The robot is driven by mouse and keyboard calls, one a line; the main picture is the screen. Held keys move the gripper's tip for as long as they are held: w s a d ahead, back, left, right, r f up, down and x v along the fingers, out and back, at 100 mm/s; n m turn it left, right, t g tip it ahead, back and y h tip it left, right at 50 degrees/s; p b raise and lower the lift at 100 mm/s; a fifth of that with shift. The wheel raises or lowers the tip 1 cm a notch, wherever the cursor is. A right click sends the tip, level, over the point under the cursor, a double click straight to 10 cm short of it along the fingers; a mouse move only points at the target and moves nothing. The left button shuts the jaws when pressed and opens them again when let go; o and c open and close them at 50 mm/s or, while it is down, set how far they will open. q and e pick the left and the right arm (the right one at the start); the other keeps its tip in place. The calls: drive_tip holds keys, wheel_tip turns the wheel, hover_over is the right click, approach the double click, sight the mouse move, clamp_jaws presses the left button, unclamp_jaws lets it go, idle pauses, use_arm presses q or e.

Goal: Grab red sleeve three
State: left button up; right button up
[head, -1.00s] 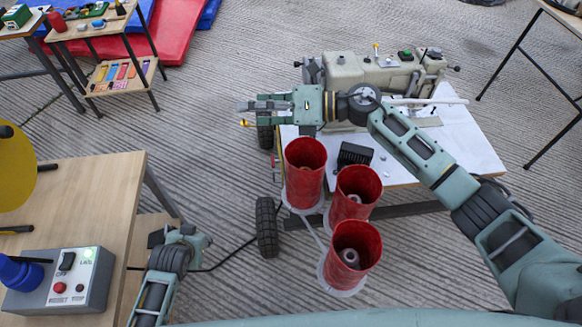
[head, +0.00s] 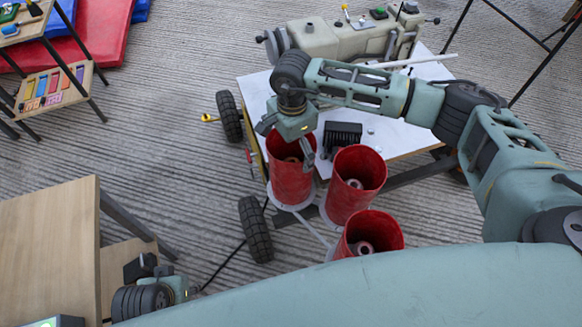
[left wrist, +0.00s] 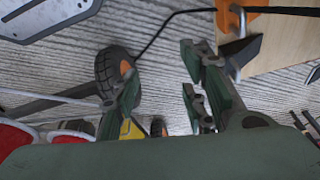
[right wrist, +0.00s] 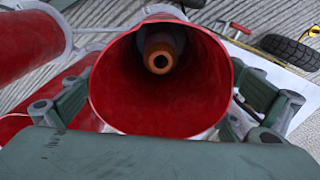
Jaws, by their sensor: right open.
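Three red sleeves stand in white ring holders beside the cart: a left one (head: 291,183), a middle one (head: 343,200) and a front one (head: 390,231), partly hidden by my body. I see no numbers on them. My right gripper (head: 292,140) points down over the left sleeve, open, covering part of its rim. In the right wrist view its fingers stand apart on either side of a red sleeve's open mouth (right wrist: 205,85), with an orange-tipped rod inside. I cannot tell whether they touch it. My left gripper (left wrist: 163,100) is open and empty, low beside the wooden table.
The white cart top (head: 396,137) carries a sewing-machine-like device (head: 335,40) and a black block (head: 342,135). Cart wheels (head: 256,229) stand left of the sleeves. A wooden table (head: 50,235) is at left. The floor between table and cart is mostly clear.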

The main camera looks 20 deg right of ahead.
wheel_tip(320, 180, down, 3)
drive_tip(key=shift+r, duration=0.1)
drive_tip(key=shift+c, duration=0.5)
drive_tip(key=c, duration=1.2)
